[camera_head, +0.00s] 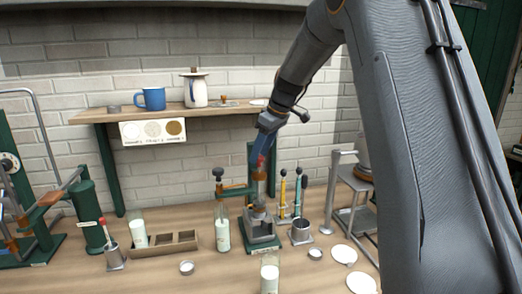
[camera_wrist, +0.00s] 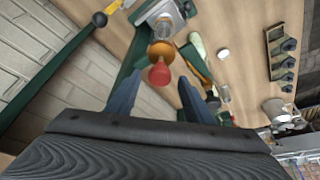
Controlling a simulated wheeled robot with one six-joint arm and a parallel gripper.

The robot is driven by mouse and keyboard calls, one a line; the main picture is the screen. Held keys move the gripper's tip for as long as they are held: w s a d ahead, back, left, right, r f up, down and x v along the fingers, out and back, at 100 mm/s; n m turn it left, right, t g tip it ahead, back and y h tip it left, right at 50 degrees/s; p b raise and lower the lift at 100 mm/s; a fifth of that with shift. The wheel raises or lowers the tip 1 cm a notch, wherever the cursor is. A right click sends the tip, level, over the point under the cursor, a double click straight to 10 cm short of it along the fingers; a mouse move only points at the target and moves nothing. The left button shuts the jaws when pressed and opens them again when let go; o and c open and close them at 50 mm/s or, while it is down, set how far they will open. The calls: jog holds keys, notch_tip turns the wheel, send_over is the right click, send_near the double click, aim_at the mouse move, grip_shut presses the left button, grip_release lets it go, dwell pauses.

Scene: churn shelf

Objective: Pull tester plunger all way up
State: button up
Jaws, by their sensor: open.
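The tester (camera_head: 262,240) stands on the bench in the middle of the head view, with a green base and back post. Its plunger has a red knob (camera_wrist: 159,74) above an orange-brown collar (camera_wrist: 161,52); the red knob also shows in the head view (camera_head: 261,160). My gripper (camera_head: 262,158) comes down over the tester from above. In the wrist view my gripper (camera_wrist: 160,85) is open, with one blue finger on each side of the red knob. I cannot tell whether either finger touches it. The plunger's lower part is partly hidden.
A bottle (camera_head: 223,232) under a dark-knobbed post stands left of the tester. Yellow and blue upright tools (camera_head: 290,192) and a metal cup (camera_head: 300,232) stand right. A shelf (camera_head: 215,108) with a blue mug (camera_head: 150,98) runs behind. A glass of milk (camera_head: 269,275) stands in front.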

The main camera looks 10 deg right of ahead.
aim_at(261, 157)
jog(key=shift+f, duration=0.25)
grip_shut()
notch_tip(261, 157, up, 7)
jog(key=shift+w+r+p, duration=0.1)
jog(key=shift+w+p, duration=0.05)
jog(key=shift+p, duration=0.6)
jog(key=shift+c, duration=0.4)
grip_release()
jog(key=shift+o, duration=0.4)
